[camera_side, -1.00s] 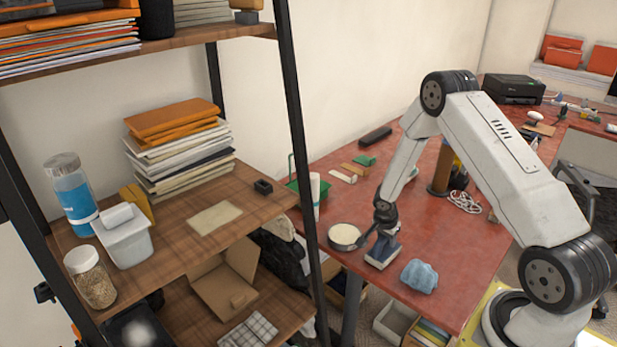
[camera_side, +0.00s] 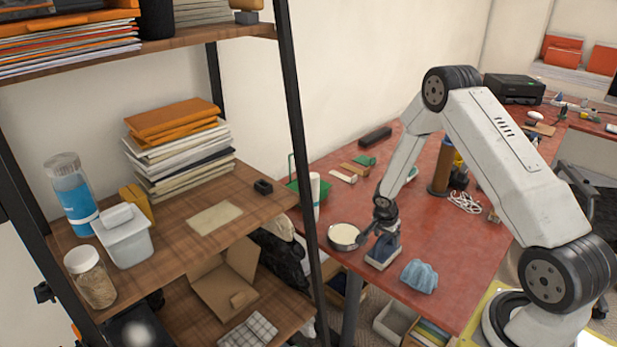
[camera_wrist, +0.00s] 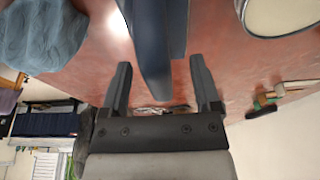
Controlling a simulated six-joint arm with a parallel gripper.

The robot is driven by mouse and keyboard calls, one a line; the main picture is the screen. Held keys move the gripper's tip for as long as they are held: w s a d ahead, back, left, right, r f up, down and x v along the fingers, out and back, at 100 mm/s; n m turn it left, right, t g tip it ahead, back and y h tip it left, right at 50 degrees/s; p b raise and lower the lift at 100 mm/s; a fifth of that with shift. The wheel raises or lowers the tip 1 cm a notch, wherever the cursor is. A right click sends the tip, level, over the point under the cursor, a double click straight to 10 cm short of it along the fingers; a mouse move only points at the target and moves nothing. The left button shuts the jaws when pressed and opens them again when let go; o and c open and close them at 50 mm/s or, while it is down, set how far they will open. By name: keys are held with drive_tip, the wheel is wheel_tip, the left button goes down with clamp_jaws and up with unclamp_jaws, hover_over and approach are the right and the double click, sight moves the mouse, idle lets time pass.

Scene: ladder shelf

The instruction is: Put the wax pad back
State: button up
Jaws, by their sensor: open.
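A dark blue, handled block with a pale base (camera_side: 384,253), which I take to be the wax pad, stands upright on the red table. A round tin of cream-coloured wax (camera_side: 344,235) is just left of it; the tin also shows at the top right of the wrist view (camera_wrist: 283,14). My gripper (camera_side: 385,224) is over the block. In the wrist view my gripper (camera_wrist: 160,66) is open, with the blue handle (camera_wrist: 155,42) between its two fingers and a gap on each side. The block's base is hidden in the wrist view.
A crumpled blue cloth (camera_side: 419,276) lies right of the block near the table's front edge. A wooden ladder shelf (camera_side: 170,262) with books, jars and a white tub stands at the left. A white bottle (camera_side: 315,194) stands at the table's left edge. The table behind is partly clear.

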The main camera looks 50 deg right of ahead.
drive_tip(key=v, duration=1)
drive_tip(key=shift+r, duration=0.45)
drive_tip(key=shift+a, duration=0.1)
drive_tip(key=shift+a, duration=0.1)
drive_tip(key=s+a+r+n+t+y, duration=0.1)
drive_tip(key=s+a+r+n, duration=0.2)
drive_tip(key=a+n, duration=0.3)
drive_tip(key=s+a+r+n+y, duration=0.1)
drive_tip(key=s+a+r+n, duration=0.2)
drive_tip(key=a+n, duration=0.3)
drive_tip(key=s+a+r+n+t+y, duration=0.1)
drive_tip(key=s+a+r+n, duration=0.3)
drive_tip(key=a+n, duration=0.2)
drive_tip(key=shift+a+t, duration=0.3)
drive_tip(key=shift+a, duration=1.1)
drive_tip(key=shift+w+r, duration=0.1)
drive_tip(key=shift+r, duration=0.05)
